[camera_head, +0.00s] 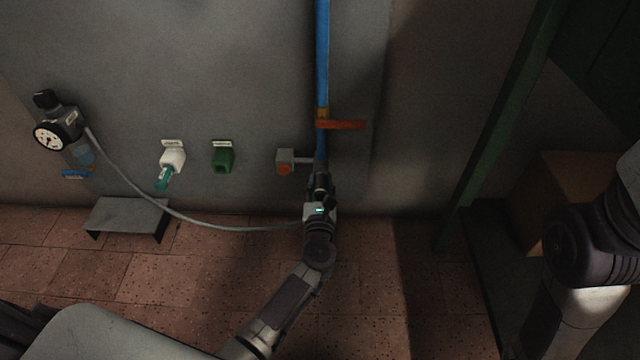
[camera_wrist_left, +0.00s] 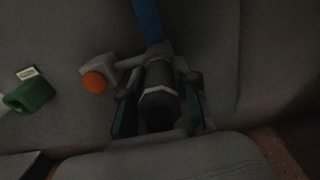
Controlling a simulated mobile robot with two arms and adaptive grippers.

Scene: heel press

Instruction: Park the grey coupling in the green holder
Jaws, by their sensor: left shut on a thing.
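The grey coupling (camera_wrist_left: 160,106) is a dark cylinder with a lighter ring in the left wrist view, between the fingers of my left gripper (camera_wrist_left: 161,88). My left gripper (camera_head: 320,192) is shut on it at the lower end of the blue pipe (camera_head: 322,60). Coupling and pipe are in line; I cannot tell whether they are joined. A grey hose (camera_head: 215,226) runs from the gauge unit to my left gripper. The green holder (camera_head: 222,160) is on the wall to the left, empty, with a label above; it also shows in the left wrist view (camera_wrist_left: 34,95). My right gripper is out of view.
A grey box with an orange button (camera_head: 285,168) sits just left of the pipe end. An orange lever (camera_head: 345,125) sticks out right. A white holder (camera_head: 173,158) has a teal tool (camera_head: 163,178). The gauge unit (camera_head: 60,130) and a low grey step (camera_head: 125,215) are left.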

